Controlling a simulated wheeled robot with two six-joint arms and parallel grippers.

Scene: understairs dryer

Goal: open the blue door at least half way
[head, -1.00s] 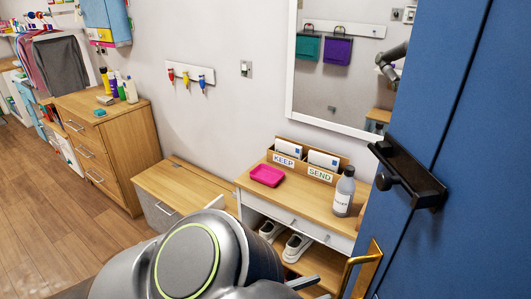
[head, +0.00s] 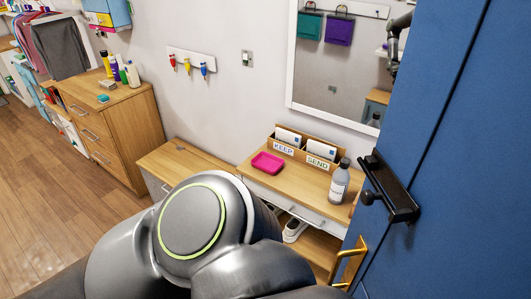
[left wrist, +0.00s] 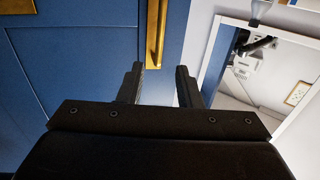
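The blue door (head: 452,170) fills the right side of the head view. It carries a black fixture (head: 390,190) with a round knob, and a brass handle (head: 350,262) lower down near its edge. In the left wrist view the door (left wrist: 80,60) is at the left, with the brass handle (left wrist: 156,40) upright by its edge. My left gripper (left wrist: 160,85) is open and empty; the handle's end shows just beyond the gap, nearer the left finger. Contact cannot be told. In the head view my arm hides most of this gripper. My right gripper is not in view. How far the door stands open is unclear.
A wooden console (head: 325,188) with a pink tray (head: 268,163), letter box and grey bottle (head: 340,182) stands close left of the door. A white-framed mirror (head: 291,55) hangs above it. A low bench (head: 185,160) and drawers (head: 128,125) stand further left. Floor at the left is clear.

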